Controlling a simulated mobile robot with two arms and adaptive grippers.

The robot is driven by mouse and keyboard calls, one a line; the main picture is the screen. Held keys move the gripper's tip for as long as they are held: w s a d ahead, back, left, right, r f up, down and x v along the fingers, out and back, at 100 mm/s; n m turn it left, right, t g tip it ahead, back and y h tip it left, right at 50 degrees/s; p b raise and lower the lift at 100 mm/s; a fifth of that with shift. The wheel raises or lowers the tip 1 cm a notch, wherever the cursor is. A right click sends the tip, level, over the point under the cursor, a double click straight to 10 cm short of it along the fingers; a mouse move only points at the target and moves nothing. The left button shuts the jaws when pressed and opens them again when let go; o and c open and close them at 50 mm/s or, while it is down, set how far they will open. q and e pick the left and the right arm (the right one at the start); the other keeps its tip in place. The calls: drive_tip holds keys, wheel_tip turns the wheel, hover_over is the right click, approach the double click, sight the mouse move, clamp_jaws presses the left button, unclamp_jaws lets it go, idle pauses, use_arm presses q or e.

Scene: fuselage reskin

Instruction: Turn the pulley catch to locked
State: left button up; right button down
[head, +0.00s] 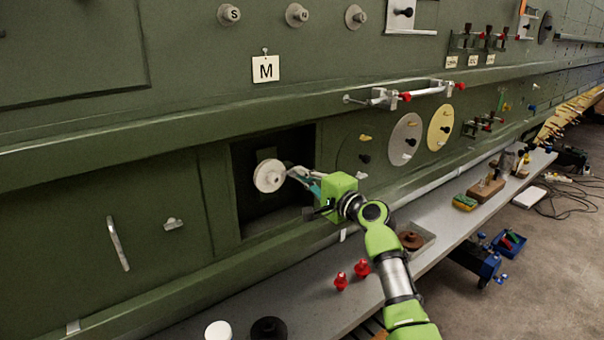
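A pale round pulley (269,176) sits in a dark square recess (245,215) in the green fuselage panel. My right gripper (291,175) reaches into the recess opening from the right, with its grey fingers just right of the pulley's rim. I cannot tell whether the fingers touch the pulley, or whether they are open or shut. The catch cannot be clearly picked out; the pulley and the fingers cover part of the recess. My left gripper is not in view.
A horizontal bar with red-tipped clamps (425,92) sticks out above and right of the recess. A handle (118,243) is at left.

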idle(0.3)
drive_tip(key=c, duration=2.3)
unclamp_jaws()
drive_tip(key=v, duration=1.2)
drive_tip(key=shift+f, duration=0.15)
